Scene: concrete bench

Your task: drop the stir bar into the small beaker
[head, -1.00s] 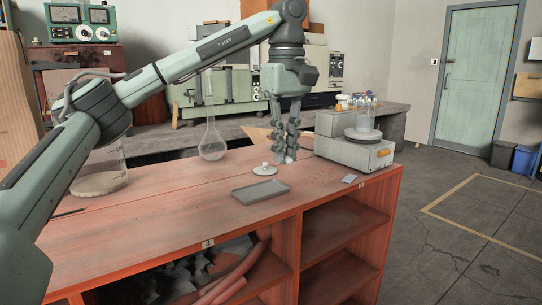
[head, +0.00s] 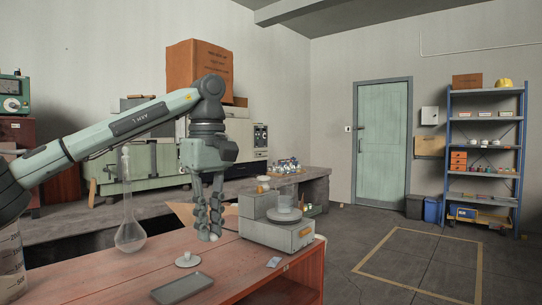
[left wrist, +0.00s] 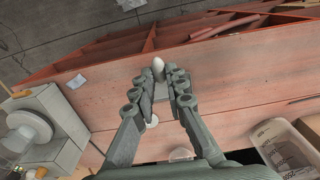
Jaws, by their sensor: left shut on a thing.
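My left gripper (head: 209,235) is shut on a small white stir bar, just above the wooden bench top. In the left wrist view the white stir bar (left wrist: 158,66) sticks out between the fingertips (left wrist: 161,85). A small clear beaker (head: 285,197) stands on the round plate of a stirrer-like device (head: 278,232), to the right of the gripper. The beaker's clear walls are faint, and its inside cannot be made out. The device also shows at the left of the left wrist view (left wrist: 48,122). My right gripper is not in view.
A white knobbed lid (head: 187,260) and a grey tray (head: 182,288) lie on the bench in front of the gripper. A tall round flask (head: 130,236) stands left of it, and a large beaker (head: 10,268) at the left edge. A paper slip (head: 273,262) lies near the bench's right edge.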

